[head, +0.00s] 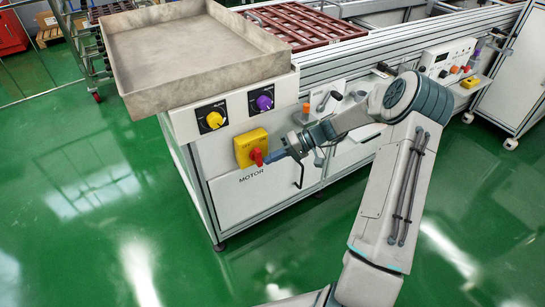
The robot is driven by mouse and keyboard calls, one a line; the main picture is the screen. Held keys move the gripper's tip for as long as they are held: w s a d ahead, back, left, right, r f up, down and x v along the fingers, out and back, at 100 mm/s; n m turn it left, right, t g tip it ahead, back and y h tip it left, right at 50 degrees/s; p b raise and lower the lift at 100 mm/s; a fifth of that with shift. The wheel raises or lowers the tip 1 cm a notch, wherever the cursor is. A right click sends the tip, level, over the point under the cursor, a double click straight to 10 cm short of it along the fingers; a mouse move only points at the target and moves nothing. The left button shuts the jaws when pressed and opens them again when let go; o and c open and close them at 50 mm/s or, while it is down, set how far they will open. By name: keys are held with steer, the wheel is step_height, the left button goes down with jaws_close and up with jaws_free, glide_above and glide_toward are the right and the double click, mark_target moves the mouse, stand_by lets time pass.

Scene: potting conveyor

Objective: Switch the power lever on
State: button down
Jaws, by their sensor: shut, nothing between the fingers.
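The power lever is a red handle (257,156) on a yellow switch box (247,143) above the word MOTOR, on the front panel of the conveyor cabinet. My gripper (268,158) reaches in from the right, its tip at or very close to the red handle. Its fingers are shut with nothing between them. I cannot tell from this view whether the tip touches the handle. The lever's exact angle is hard to read at this size.
A yellow knob (213,120) and a purple knob (264,102) sit above the switch box. A grey tray (190,60) overhangs the panel's top. A black-handled lever (331,99) is near my arm. Green floor (90,200) is clear in front.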

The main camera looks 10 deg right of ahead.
steer(key=y, duration=0.1)
steer(key=f+y, duration=0.1)
steer(key=m+y, duration=0.1)
steer(key=y, duration=0.1)
steer(key=shift+s+a+f+g, duration=0.1)
steer(key=shift+a+f+g, duration=0.1)
steer(key=shift+a+g, duration=0.1)
stand_by(0.3)
steer(key=w+d+f, duration=0.1)
steer(key=d+f, duration=0.1)
steer(key=d, duration=1.1)
steer(key=shift+f, duration=0.15)
